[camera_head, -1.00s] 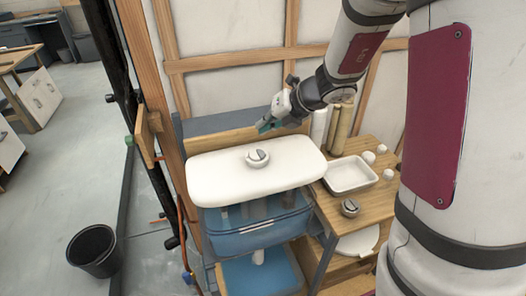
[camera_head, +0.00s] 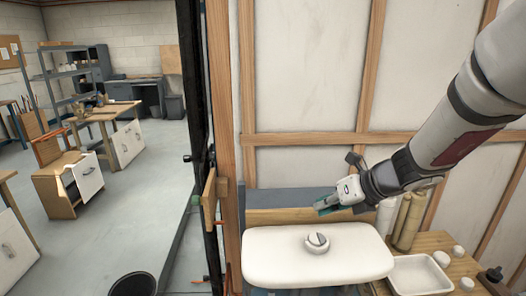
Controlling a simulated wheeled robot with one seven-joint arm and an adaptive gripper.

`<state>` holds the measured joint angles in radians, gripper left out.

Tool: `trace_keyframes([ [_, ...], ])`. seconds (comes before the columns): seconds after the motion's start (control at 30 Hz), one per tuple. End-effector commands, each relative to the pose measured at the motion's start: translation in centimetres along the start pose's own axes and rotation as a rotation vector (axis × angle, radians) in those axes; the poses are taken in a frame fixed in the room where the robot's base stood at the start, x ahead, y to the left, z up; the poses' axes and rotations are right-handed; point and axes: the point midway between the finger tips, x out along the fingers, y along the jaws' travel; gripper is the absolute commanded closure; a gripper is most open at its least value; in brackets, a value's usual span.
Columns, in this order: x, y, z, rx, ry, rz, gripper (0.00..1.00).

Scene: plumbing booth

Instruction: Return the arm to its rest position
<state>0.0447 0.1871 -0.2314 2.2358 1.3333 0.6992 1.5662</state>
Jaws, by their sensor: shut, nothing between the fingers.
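My gripper (camera_head: 328,204) is at the end of my arm, which comes in from the right. Its teal fingertips are shut and hold nothing. It hangs above the back edge of the white cistern lid (camera_head: 270,262), apart from it, in front of the wooden rail (camera_head: 270,215). A round white and grey knob (camera_head: 317,242) sits on top of the lid, a little below and left of the gripper. What lies under the lid is mostly out of the picture.
A white tray (camera_head: 420,277), rolls (camera_head: 408,220) and small white jars stand on the wooden shelf at right. A framed wall is close behind my gripper. A black bucket (camera_head: 133,285) stands on open floor at left, with workbenches (camera_head: 105,115) farther back.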

Motion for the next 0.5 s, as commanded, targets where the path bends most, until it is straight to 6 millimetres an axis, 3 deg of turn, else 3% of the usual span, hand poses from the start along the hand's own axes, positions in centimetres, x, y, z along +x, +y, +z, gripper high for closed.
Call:
trace_keyframes([
  [0.03,-1.6,2.1,0.0,-0.165,0.008,0.021,1.00],
  [0.2,-6.3,7.6,-2.1,-0.800,0.070,0.078,1.00],
  [0.33,-9.8,10.4,-4.6,-1.285,0.131,0.111,1.00],
  [0.5,-14.3,12.2,-8.3,-1.909,0.252,0.145,1.00],
])
